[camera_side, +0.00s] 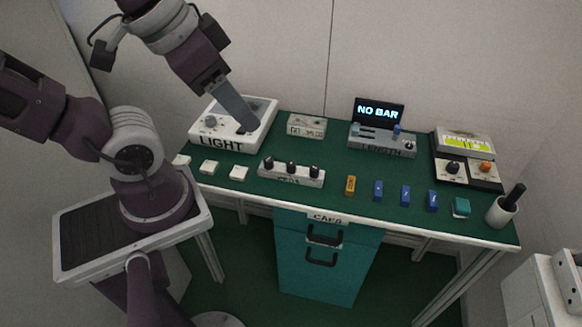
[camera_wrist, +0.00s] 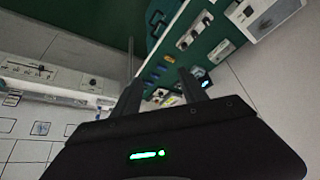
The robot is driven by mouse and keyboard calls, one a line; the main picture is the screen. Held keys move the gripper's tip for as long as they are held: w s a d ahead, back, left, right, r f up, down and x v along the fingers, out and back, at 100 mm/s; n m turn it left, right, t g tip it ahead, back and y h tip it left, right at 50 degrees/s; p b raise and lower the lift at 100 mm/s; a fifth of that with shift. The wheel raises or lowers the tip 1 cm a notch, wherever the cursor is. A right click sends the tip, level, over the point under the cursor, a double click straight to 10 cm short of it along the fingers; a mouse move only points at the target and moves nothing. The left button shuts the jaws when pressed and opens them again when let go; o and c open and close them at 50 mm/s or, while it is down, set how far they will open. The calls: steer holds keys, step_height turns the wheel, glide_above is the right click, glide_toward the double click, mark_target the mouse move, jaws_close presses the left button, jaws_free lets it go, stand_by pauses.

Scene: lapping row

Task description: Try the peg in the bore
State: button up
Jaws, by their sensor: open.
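A white rack (camera_side: 291,173) stands mid-table with three black-topped pieces in it. They may be pegs, but its small label is not readable. An orange block (camera_side: 350,185) and several blue blocks (camera_side: 405,195) lie in a row to its right. I cannot make out a bore in any of them. My gripper (camera_side: 240,112) hangs by the white LIGHT box (camera_side: 216,131), overlapping its top in the side view; contact cannot be told. In the wrist view its two dark fingers (camera_wrist: 160,85) are apart with nothing held between them.
A grey LENGTH device (camera_side: 382,142) has a screen (camera_side: 379,112) reading NO BAR. A small labelled box (camera_side: 306,126), a yellow-display instrument (camera_side: 465,143), a teal block (camera_side: 460,208) and a cup (camera_side: 502,211) holding a black-handled tool stand around. Green tabletop (camera_side: 335,157) is clear between.

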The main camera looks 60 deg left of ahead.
steer(key=w+a+f+m+g+y, duration=0.1)
steer(key=w+a+f+m+g, duration=0.15)
steer(key=w, duration=0.45)
steer(key=m+g+h, duration=0.1)
steer(key=m+g, duration=0.2)
steer(key=m, duration=0.3)
glide_above(291, 163)
steer(key=f, duration=2.4)
steer(key=shift+s+d+f, duration=0.1)
steer(key=shift+s+d, duration=0.05)
steer(key=shift+s, duration=0.05)
steer(key=f, duration=0.6)
steer(key=shift+w+f, duration=0.2)
steer(key=shift+f, duration=0.2)
jaws_close()
